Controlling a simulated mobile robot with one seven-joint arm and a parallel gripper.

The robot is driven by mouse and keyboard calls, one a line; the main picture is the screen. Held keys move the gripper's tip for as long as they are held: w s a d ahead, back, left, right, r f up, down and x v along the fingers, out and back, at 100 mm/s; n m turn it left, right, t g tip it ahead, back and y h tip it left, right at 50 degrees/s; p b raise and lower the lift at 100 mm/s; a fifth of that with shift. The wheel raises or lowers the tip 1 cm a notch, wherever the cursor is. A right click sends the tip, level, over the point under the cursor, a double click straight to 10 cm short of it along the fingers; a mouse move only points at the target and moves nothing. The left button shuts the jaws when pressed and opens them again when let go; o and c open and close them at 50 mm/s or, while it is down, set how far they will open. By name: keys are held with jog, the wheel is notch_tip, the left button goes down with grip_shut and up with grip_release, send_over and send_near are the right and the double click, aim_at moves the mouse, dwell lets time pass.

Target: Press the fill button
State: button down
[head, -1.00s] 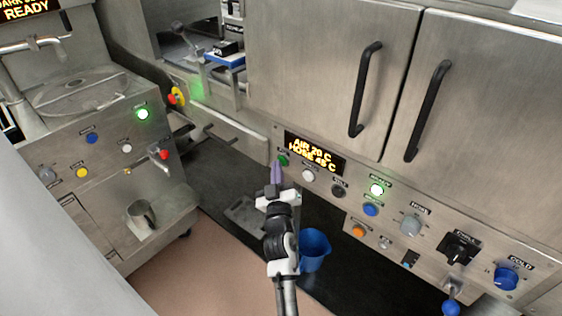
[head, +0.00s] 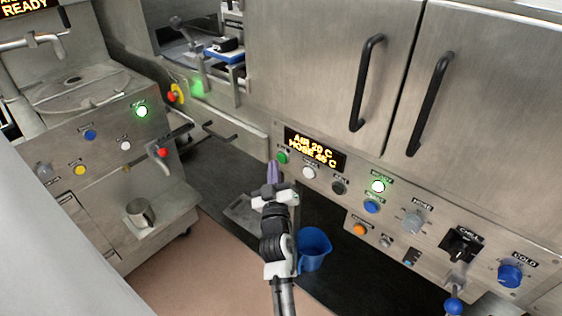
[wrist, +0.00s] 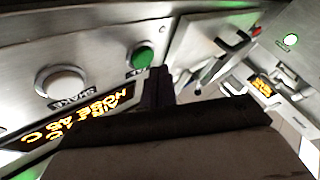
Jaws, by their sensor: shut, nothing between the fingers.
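A green button (head: 282,157) sits at the left end of the panel under the display; it also shows in the wrist view (wrist: 142,55). Its label is partly hidden there and I cannot read it for certain as FILL. A white button (wrist: 62,82) beside it, also in the head view (head: 309,173), is labelled SHAKE. My gripper (head: 274,168) is shut and empty, its purple fingertips just left of and below the green button. In the wrist view the fingertips (wrist: 157,84) are close beside the green button; I cannot tell whether they touch the panel.
The amber display (head: 315,150) reads AIR 20 C, HOSE 45 C. To the right are a dark button (head: 339,187), a blue button (head: 371,207) and several other controls. A blue jug (head: 313,250) stands below. Cabinet handles (head: 368,83) stick out above.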

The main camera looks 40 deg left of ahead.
jog(key=s+b, duration=0.4)
jog(key=s, duration=0.1)
jog(key=shift+a, duration=0.2)
dwell(0.3)
dwell(0.7)
